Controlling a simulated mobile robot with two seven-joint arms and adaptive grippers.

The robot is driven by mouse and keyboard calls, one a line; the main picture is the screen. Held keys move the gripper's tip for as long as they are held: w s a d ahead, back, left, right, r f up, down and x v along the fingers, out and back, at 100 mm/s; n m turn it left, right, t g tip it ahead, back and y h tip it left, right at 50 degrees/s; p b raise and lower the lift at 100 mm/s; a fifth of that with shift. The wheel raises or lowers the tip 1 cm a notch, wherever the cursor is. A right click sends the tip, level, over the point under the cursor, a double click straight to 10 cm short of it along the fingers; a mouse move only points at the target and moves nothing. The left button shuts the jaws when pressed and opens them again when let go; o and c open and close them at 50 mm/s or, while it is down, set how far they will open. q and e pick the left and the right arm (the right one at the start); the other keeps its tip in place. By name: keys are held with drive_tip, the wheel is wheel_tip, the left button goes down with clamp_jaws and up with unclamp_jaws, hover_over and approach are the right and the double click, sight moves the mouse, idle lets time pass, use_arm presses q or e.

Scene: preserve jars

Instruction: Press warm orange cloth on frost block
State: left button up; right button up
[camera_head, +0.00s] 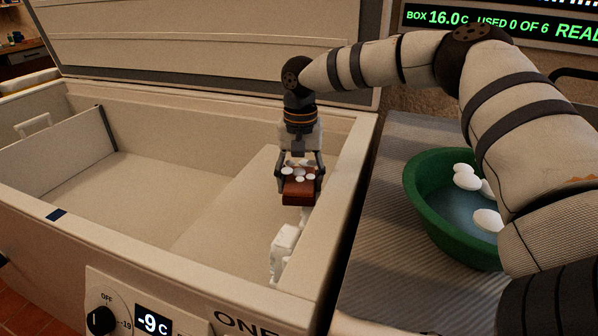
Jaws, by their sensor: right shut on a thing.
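My right gripper (299,182) reaches down into the open chest freezer, near its right inner wall. It is shut on a folded, dark orange-brown cloth (298,197), with several pale round spots showing just above it between the fingers. A lumpy white frost block (285,241) clings to the right inner wall, nearer to me and lower in the picture than the cloth. I cannot tell whether the cloth touches any frost. My left gripper is not in view.
The freezer (350,190) has a raised lid (200,45) behind and a dial with a -9 C display (152,321) in front. A green basin (425,215) with water and several white objects stands right on a ribbed grey surface (385,235). The freezer's left floor is clear.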

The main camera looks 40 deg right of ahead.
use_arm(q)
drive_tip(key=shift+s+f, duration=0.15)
use_arm(e)
drive_tip(key=shift+f, duration=0.75)
idle(3.3)
drive_tip(key=shift+r, duration=0.1)
idle(1.1)
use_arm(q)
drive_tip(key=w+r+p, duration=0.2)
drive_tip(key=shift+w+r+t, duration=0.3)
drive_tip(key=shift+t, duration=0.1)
use_arm(e)
wheel_tip(320, 180, up, 12)
idle(0.6)
